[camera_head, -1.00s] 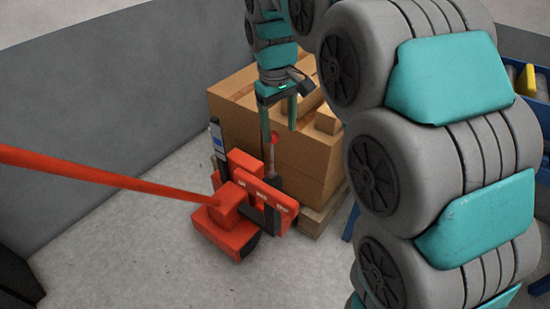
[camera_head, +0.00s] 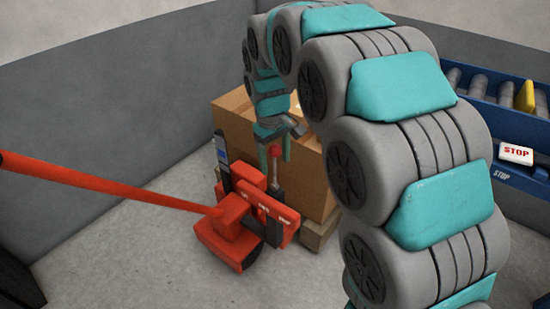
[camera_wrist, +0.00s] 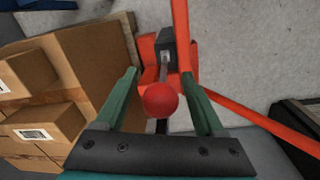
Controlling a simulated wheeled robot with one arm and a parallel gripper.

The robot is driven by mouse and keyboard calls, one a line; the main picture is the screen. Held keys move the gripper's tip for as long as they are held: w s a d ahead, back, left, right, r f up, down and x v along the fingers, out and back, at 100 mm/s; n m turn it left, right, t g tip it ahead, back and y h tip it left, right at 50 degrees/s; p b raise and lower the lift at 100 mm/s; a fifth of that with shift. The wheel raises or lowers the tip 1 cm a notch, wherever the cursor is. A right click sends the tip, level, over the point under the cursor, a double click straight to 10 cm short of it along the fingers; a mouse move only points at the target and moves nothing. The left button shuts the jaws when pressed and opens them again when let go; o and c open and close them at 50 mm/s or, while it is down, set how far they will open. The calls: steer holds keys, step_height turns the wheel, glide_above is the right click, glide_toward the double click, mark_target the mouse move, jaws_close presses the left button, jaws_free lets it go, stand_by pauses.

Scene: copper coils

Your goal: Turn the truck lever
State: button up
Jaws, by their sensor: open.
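The red pallet truck (camera_head: 230,228) stands on the floor left of centre in the head view, its long red handle reaching to the left edge. Its lever is an upright rod with a red ball knob (camera_head: 274,151). In the wrist view the red knob (camera_wrist: 161,99) lies between the two green fingers, with clear gaps on both sides. My gripper (camera_head: 275,158) is open around the knob's level, and the fingers do not appear to touch it. Part of the lever's rod is hidden below the knob in the wrist view.
Cardboard boxes (camera_head: 237,115) sit on a wooden pallet (camera_head: 320,232) just behind the truck. A blue roller conveyor (camera_head: 510,125) with a STOP sign (camera_head: 516,153) is at the right.

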steer(key=shift+f, duration=0.1)
jaws_close()
stand_by(0.5)
stand_by(0.9)
